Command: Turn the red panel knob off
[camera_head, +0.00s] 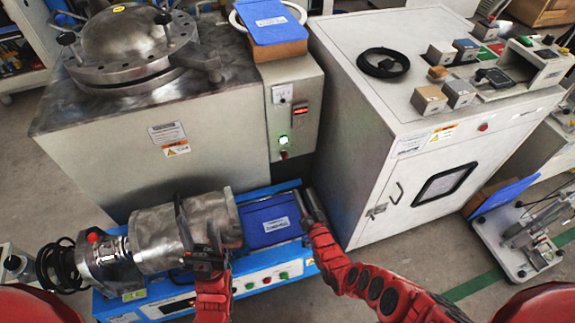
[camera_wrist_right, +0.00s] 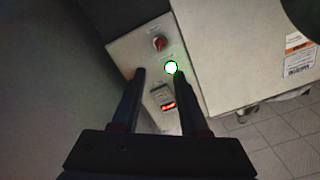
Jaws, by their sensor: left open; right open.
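The red panel knob (camera_head: 283,155) is low on the grey control box (camera_head: 312,82) attached to the large metal tank. It also shows in the right wrist view as a red knob (camera_wrist_right: 158,43) on a pale panel (camera_wrist_right: 128,45). A lit green lamp (camera_head: 283,139) sits just above it in the head view. My right gripper (camera_head: 312,205) is open and empty, in front of the panel and below and right of the knob. In the right wrist view its fingers (camera_wrist_right: 157,75) point toward the knob, apart from it. My left gripper (camera_head: 198,232) is open in front of the metal drum.
A metal drum (camera_head: 160,235) lies on a blue machine (camera_head: 270,262) beside a blue pad (camera_head: 262,220) below the panel. A white cabinet (camera_head: 365,150) stands close on the right. A blue clipboard-like item (camera_head: 270,20) rests above the control box.

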